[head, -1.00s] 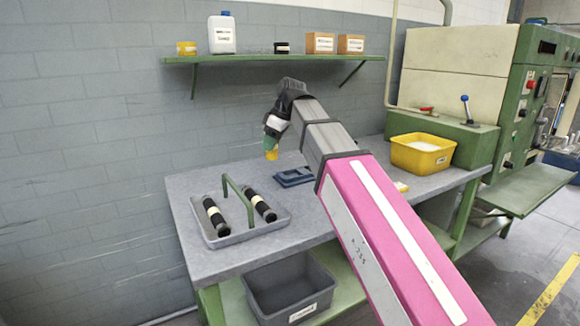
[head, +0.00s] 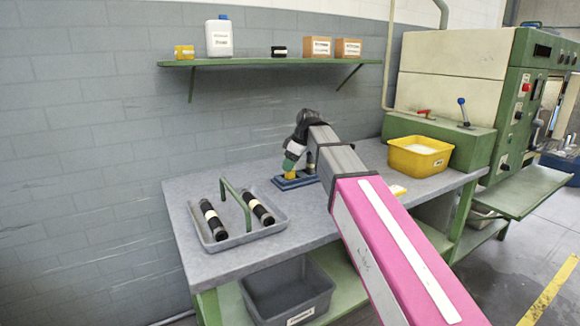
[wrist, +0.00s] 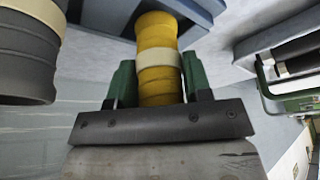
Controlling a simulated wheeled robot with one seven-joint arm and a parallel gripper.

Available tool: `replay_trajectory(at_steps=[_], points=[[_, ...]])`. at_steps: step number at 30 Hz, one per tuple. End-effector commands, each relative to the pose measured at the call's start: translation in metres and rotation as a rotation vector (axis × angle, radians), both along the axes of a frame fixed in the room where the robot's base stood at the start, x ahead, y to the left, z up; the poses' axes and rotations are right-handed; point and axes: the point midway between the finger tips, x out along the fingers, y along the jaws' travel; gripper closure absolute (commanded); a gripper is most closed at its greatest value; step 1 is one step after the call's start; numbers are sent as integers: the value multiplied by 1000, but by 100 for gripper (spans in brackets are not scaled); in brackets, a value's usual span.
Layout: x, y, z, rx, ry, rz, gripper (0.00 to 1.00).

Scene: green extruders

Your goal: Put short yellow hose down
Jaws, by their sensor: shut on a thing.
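My gripper (head: 291,164) points down over the blue holder (head: 296,182) on the bench. It is shut on the short yellow hose (wrist: 158,50), which has a cream band and sits between the green fingers in the wrist view. The hose is upright, and its lower part shows just below the fingers in the head view (head: 290,175). Its far end is at the blue holder (wrist: 205,14) in the wrist view. I cannot tell whether it is seated in the holder or just above it.
A grey tray (head: 274,228) with two black hoses and a green handle stands at the bench's left. A dark hose with a cream band (wrist: 28,55) stands close by in the wrist view. A yellow bin (head: 420,158) is at the right. A shelf (head: 270,62) hangs above.

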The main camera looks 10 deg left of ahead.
Motion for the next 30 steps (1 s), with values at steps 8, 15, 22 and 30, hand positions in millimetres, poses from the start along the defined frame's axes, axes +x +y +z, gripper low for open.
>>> replay_trajectory(at_steps=[8, 15, 22, 30], points=[[0, 0, -8, 1, -1, 0, 84], [0, 0, -11, 1, -1, 0, 35], [0, 0, -10, 0, -1, 0, 29], [0, -4, 3, 1, -1, 0, 29]])
